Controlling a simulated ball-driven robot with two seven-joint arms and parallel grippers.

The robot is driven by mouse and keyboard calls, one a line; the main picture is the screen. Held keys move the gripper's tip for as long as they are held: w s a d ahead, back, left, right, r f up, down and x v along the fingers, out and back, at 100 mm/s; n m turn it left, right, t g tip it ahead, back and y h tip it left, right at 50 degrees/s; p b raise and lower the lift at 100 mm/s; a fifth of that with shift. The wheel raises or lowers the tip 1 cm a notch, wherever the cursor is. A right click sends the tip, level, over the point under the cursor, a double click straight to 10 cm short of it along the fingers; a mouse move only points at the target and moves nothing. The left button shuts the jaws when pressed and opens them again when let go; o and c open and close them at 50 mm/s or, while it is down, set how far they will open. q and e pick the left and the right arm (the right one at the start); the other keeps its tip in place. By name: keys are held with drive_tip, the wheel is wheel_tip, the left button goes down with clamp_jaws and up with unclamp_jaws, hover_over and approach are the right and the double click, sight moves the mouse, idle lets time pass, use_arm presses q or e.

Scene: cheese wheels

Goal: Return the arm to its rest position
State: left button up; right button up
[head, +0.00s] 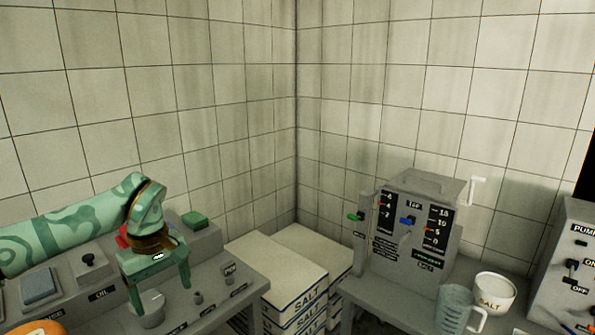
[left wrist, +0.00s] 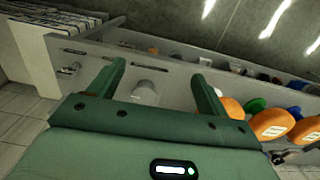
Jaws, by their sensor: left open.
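My left arm, green with a darker pattern, comes in from the left in the head view. Its green gripper (head: 161,298) points down over the grey control panel (head: 215,262), with its fingers spread. A pale round knob (head: 150,308) on the panel shows between and just beyond the fingertips. In the left wrist view the open gripper (left wrist: 160,75) has nothing held, and the knob (left wrist: 146,93) shows beyond the gap, nearer the left finger. Whether a finger touches the knob is unclear. My right gripper is not in view.
The panel carries a green button (head: 194,220), a black joystick (head: 88,260) and small knobs. Salt boxes (head: 290,262) stand in the corner. A grey machine (head: 412,225), a measuring jug (head: 453,308), a salt cup (head: 495,292) and a pump box (head: 572,265) stand right. Tiled walls close the back.

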use_arm(q)
drive_tip(key=d+f+n+h, duration=1.05)
drive_tip(key=d+f, duration=0.25)
drive_tip(key=d, duration=0.4)
wheel_tip(320, 180, down, 15)
drive_tip(key=a+n+t+h, duration=0.1)
drive_tip(key=a+n+t, duration=0.2)
drive_tip(key=n+t, duration=1.2)
drive_tip(key=s+a+f+n+g+y, duration=0.3)
drive_tip(key=s+a+f+n+y, duration=0.15)
drive_tip(key=s+f+n, duration=0.65)
drive_tip(key=s+a+f+n+g+y, duration=0.4)
drive_tip(key=s+a+f+n, duration=0.2)
drive_tip(key=s+f+n, duration=0.45)
drive_tip(key=s+a+f+n+g+y, duration=0.1)
drive_tip(key=s+f+n+g, duration=0.1)
drive_tip(key=s, duration=0.7)
drive_tip(key=s+a+f+n+g+y, duration=0.1)
drive_tip(key=s+f+n+g, duration=0.1)
drive_tip(key=s+n, duration=0.3)
drive_tip(key=s+a+f+n+g+y, duration=0.1)
drive_tip(key=s+f+n, duration=0.3)
drive_tip(key=s, duration=0.9)
drive_tip(key=shift+s+f+g, duration=0.35)
drive_tip(key=shift+g, duration=0.55)
